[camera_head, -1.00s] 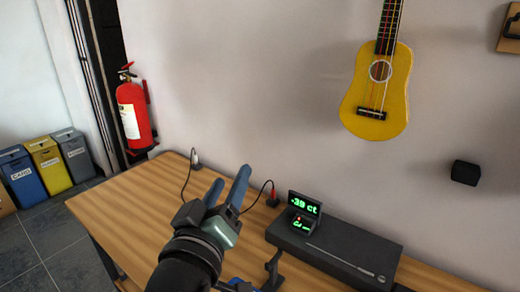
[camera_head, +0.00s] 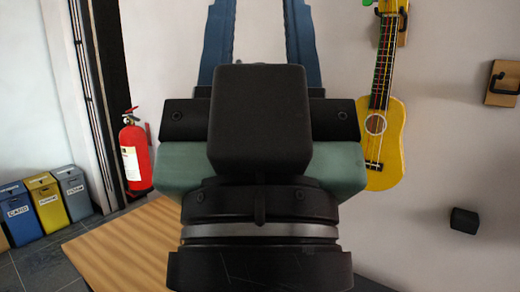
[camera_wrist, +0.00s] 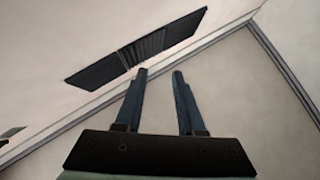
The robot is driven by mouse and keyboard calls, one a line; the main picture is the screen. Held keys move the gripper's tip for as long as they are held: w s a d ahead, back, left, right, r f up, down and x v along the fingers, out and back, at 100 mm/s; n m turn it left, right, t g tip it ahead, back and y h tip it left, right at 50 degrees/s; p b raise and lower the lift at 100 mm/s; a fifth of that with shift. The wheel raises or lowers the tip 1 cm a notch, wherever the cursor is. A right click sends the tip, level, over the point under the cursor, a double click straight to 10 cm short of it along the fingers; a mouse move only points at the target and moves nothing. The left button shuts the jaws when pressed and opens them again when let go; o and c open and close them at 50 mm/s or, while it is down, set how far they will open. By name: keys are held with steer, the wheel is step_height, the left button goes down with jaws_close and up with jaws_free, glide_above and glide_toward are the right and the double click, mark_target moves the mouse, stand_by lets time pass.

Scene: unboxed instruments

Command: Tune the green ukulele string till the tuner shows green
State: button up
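The yellow ukulele (camera_head: 386,155) hangs upright on the wall at the right in the head view. Its neck carries coloured strings, and a green tuning peg (camera_head: 367,3) shows at the top edge; most of the head is cut off. My gripper (camera_head: 261,25) is raised large in the middle of the head view, left of the ukulele, its blue fingers pointing up. The fingers are apart with nothing between them, as the wrist view also shows (camera_wrist: 160,73). The tuner does not show in either view now.
The wooden table (camera_head: 110,250) is partly hidden by my arm. A red fire extinguisher (camera_head: 135,155) and several bins (camera_head: 46,200) stand at the left. Wall hooks (camera_head: 503,84) and a black block (camera_head: 464,220) are at the right. The wrist view shows a dark grille (camera_wrist: 135,48).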

jaws_close()
stand_by(1.4)
